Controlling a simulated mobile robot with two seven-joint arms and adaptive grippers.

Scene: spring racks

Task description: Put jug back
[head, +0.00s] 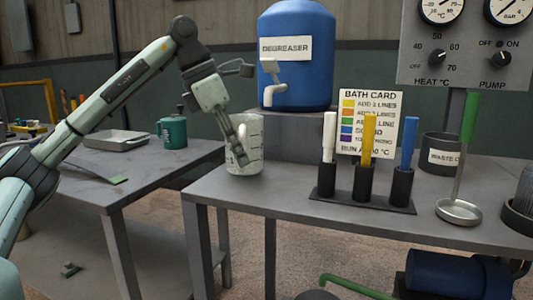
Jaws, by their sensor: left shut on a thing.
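The jug (252,158) is a clear, pale measuring jug with markings. It is at the left end of the grey table on the right, upright, below and left of the blue degreaser drum's tap (271,82). My left gripper (242,140) comes down from above and is shut on the jug. I cannot tell whether the jug's base touches the table. My right gripper is not in view.
The blue degreaser drum (300,75) stands behind the jug. A black rack (362,201) with white, yellow and blue handles stands to the right, before the bath card (352,97). A grey tray (112,142) and green canister (173,132) are on the left table. A gap separates the tables.

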